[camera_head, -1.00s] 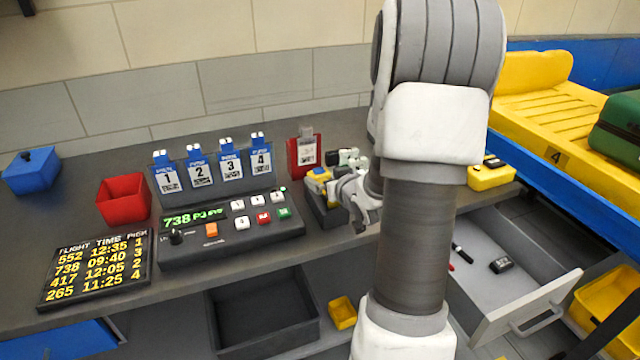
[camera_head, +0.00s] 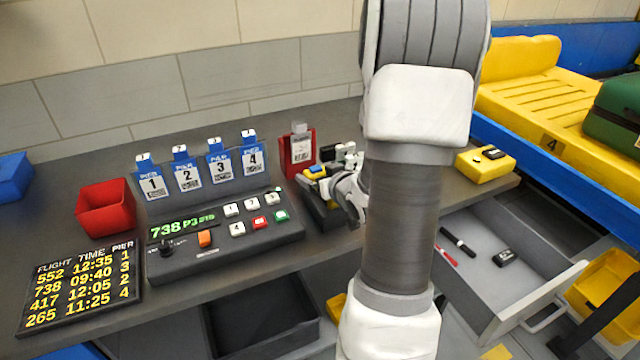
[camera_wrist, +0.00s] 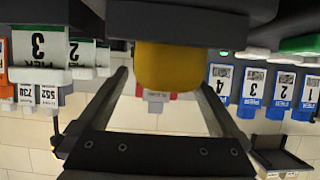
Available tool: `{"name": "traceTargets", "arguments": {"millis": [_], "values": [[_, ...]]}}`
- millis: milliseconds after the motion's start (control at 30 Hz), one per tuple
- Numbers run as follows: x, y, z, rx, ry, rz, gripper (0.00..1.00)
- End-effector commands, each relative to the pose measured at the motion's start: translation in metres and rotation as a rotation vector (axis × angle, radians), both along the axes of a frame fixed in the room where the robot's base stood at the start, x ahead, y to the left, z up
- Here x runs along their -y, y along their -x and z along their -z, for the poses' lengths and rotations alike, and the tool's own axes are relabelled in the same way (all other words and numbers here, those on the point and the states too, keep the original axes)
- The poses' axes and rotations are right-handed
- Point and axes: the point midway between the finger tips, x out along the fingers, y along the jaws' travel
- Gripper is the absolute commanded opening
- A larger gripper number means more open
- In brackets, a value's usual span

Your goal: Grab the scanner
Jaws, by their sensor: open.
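The scanner looks to be the yellow piece with a blue top (camera_head: 316,172), sitting in a dark holder (camera_head: 328,217) on the counter, right of the control panel. In the wrist view a yellow rounded body (camera_wrist: 170,65), apparently the same scanner, lies between my fingers. My gripper (camera_head: 340,190) is right beside it in the head view, partly hidden by my own arm. In the wrist view my gripper (camera_wrist: 163,85) is open, with one finger on each side of the yellow body. I cannot tell whether either finger touches it.
A control panel (camera_head: 225,244) with blue pier tags (camera_head: 187,177) stands left of the scanner. A red tag holder (camera_head: 298,150) stands behind. An open drawer (camera_head: 490,275) and a yellow box (camera_head: 485,166) are at right. A red bin (camera_head: 106,208) is at left.

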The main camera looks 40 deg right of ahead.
Motion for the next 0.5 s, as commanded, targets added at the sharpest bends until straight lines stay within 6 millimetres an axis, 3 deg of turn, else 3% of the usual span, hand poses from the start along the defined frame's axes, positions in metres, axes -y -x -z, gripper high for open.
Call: {"name": "traceTargets", "arguments": {"millis": [67,500], "values": [[-0.0001,-0.0001,-0.0001,0.0,0.0,0.0,0.93],[-0.0001,-0.0003,-0.0001,0.0,0.0,0.0,0.14]]}}
